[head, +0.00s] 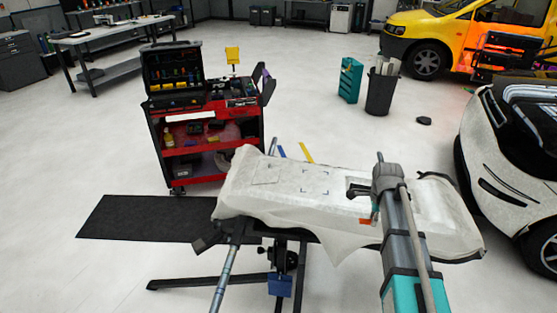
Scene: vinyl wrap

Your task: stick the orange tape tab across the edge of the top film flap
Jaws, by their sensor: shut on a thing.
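A white film (285,205) is draped over a long part on a stand in the middle of the head view. Its upper face carries thin dark corner marks and a faint outlined patch (266,173) near its left end. Which film edge is the top flap's, I cannot tell for sure. My gripper (368,213) is over the right half of the film, its arm coming in from the lower right. It is shut on the small orange tape tab (366,221), which shows at the near side of the film. The fingertips are small and partly hidden, and whether the tab touches the film is unclear.
A red tool cart (210,160) with an open case stands behind left. A black mat (140,217) lies on the floor at left. A white car (500,150) is close at right.

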